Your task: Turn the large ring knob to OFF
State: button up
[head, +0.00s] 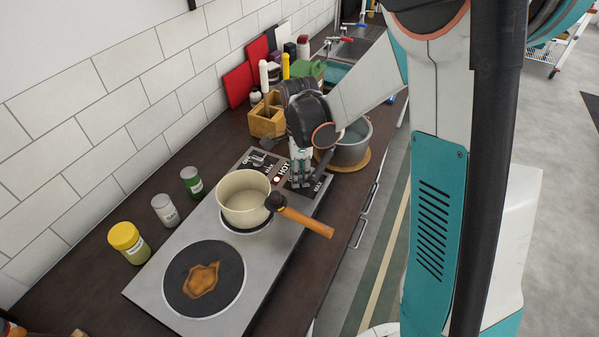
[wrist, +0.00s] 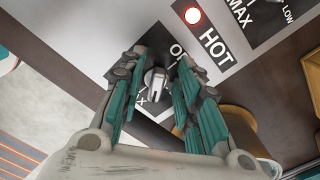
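The cooktop's control panel lies at its far end, with a HOT label and a lit red light (wrist: 193,15). In the wrist view a small silver-white knob (wrist: 155,82) sits between my gripper's fingers (wrist: 161,68). The fingers are apart on either side of it; I cannot tell whether they touch it. Its OFF and MAX labels are partly hidden by the fingers, and its exact pointing is unclear. In the head view my gripper (head: 301,172) is over the panel's right part and hides this knob. The large ring (head: 176,288) is at the near end, with a brown spill on it.
A cream saucepan (head: 240,197) stands on the smaller ring, its orange handle (head: 305,221) reaching right, close to my gripper. A grey pot (head: 352,152) stands right of my gripper. Several jars (head: 163,211) line the left side. A wooden utensil holder (head: 264,122) stands behind.

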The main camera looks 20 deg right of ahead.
dwell(0.3)
jog(key=m, duration=0.5)
jog(key=shift+w+d+m, duration=0.15)
jog(key=shift+w+m, duration=0.15)
jog(key=shift+w, duration=0.05)
jog(key=shift+r+m, duration=0.3)
jog(key=shift+r, duration=0.05)
notch_tip(320, 180, up, 14)
jog(key=p, duration=0.5)
jog(key=s+r+n+t+b, duration=0.2)
jog(key=s+n+t+b, duration=0.3)
jog(key=s+n, duration=1.4)
jog(key=n+t, duration=0.2)
jog(key=n, duration=0.5)
jog(key=shift+d+b, duration=0.35)
